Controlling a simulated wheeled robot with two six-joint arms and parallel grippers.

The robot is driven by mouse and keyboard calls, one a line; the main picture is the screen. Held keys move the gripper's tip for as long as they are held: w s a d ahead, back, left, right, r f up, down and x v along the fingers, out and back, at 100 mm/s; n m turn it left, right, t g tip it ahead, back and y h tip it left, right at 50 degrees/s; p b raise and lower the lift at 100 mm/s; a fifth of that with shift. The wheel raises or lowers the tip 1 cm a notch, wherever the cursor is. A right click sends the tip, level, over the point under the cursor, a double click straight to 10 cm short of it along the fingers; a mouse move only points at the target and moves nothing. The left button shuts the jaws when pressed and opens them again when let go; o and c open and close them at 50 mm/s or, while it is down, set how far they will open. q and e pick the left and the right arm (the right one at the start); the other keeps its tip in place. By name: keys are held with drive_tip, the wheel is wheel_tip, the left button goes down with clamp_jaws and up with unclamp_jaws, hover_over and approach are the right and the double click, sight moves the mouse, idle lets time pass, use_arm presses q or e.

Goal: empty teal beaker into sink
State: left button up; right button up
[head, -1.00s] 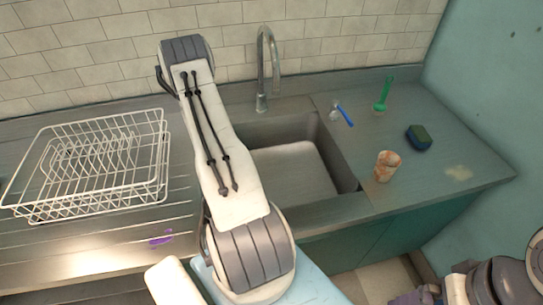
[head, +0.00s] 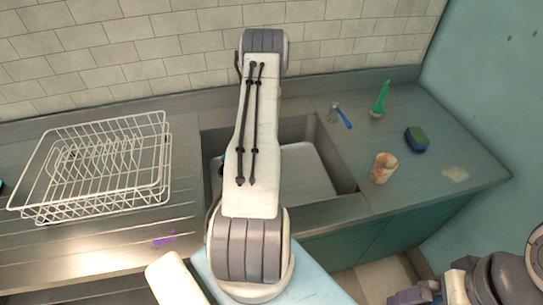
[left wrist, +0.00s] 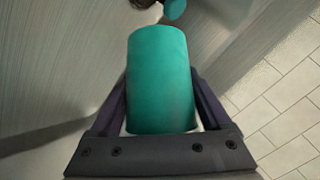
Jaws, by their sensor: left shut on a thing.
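The teal beaker (left wrist: 160,80) fills the middle of the left wrist view. My left gripper (left wrist: 160,100) is shut on it, with a dark finger on each side. Its contents cannot be seen. In the head view my left arm stands in front of the sink (head: 308,180) and hides the gripper and most or all of the beaker. A small blue-teal bit shows at the arm's left edge, too small to name. The sink's right part shows a pale, bare floor.
A white wire dish rack (head: 95,165) stands on the counter left of the sink. My arm hides the tap.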

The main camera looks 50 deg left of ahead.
use_arm(q)
drive_tip(key=shift+w+r+m+g+y, duration=0.15)
drive_tip(key=shift+r+m+g+y, duration=0.15)
drive_tip(key=shift+m, duration=0.1)
drive_tip(key=shift+r+m+g+y, duration=0.35)
drive_tip(key=shift+m+g+y, duration=0.05)
drive_tip(key=shift+y, duration=0.1)
drive_tip(key=shift+r+m+y, duration=0.3)
drive_tip(key=shift+y, duration=0.1)
drive_tip(key=shift+d+r+m+g+y, duration=0.1)
drive_tip(key=shift+r+m+g+y, duration=0.3)
drive_tip(key=shift+m+g+y, duration=0.2)
drive_tip(key=shift+w+d+r+m+y+b, duration=0.25)
drive_tip(key=shift+w+m+y+b, duration=0.05)
drive_tip(key=shift+w+d+r+g+y, duration=0.15)
drive_tip(key=shift+w+d+g+y, duration=0.05)
drive_tip(key=shift+w+g+y, duration=0.1)
drive_tip(key=shift+w+d+r+m+g+y+b, duration=0.15)
drive_tip(key=shift+r+m+g+y+b, duration=0.3)
drive_tip(key=shift+m, duration=0.45)
idle(0.6)
drive_tip(key=shift+y, duration=0.25)
